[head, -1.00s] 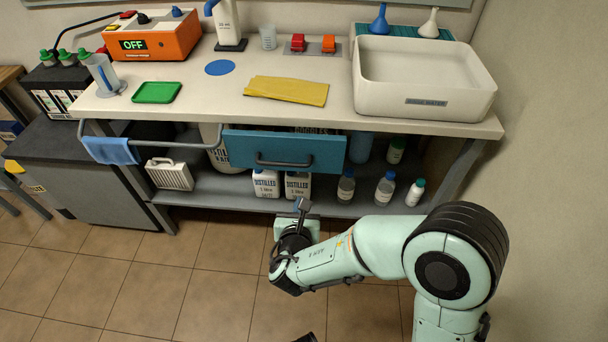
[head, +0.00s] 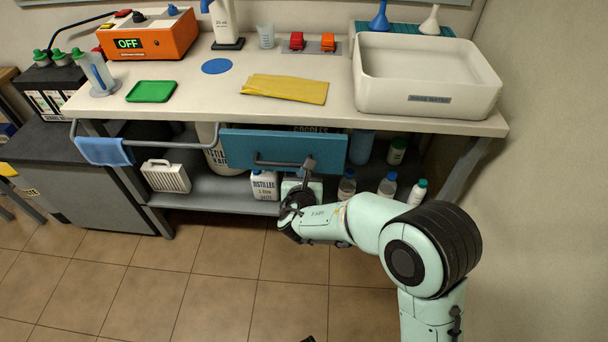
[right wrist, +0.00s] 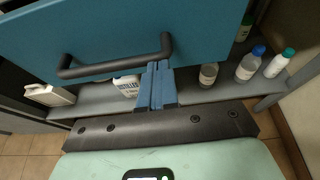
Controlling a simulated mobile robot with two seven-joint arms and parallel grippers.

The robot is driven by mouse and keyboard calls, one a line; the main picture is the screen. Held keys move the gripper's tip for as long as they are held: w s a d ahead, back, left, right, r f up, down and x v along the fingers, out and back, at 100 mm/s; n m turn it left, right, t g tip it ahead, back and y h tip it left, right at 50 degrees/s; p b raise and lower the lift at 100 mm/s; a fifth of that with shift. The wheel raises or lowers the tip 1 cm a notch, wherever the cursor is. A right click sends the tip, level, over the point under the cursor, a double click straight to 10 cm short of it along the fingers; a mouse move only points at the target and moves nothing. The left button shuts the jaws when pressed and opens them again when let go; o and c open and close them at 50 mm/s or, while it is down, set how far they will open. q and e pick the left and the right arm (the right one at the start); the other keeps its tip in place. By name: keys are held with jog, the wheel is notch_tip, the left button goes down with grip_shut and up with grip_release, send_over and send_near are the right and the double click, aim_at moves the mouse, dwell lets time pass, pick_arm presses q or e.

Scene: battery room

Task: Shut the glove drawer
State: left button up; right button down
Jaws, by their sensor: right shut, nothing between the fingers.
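The teal drawer front (head: 240,148) sits below the white bench top. A dark strip with partly hidden lettering shows just above it. How far out the drawer stands is hard to tell. Its dark bar handle (head: 272,162) runs across the front. My right gripper (head: 309,164) is shut and empty, with its fingertips in front of the drawer front at the right end of the handle. In the right wrist view, the blue-grey fingers (right wrist: 156,80) are together just below the right end of the handle (right wrist: 115,60); contact is unclear. My left gripper is out of view.
The lower shelf (head: 222,196) holds a white jug (head: 263,186), several bottles and a pale slatted container (head: 166,177). A rail with a blue cloth (head: 103,151) juts out at left. A white basin (head: 425,80) stands on the bench. The tiled floor in front is open.

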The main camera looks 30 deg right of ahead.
aim_at(306, 156)
jog(key=w+d, duration=0.3)
jog(key=w, duration=0.1)
jog(key=shift+w+r, duration=0.1)
jog(key=shift+r, duration=0.05)
dwell(0.4)
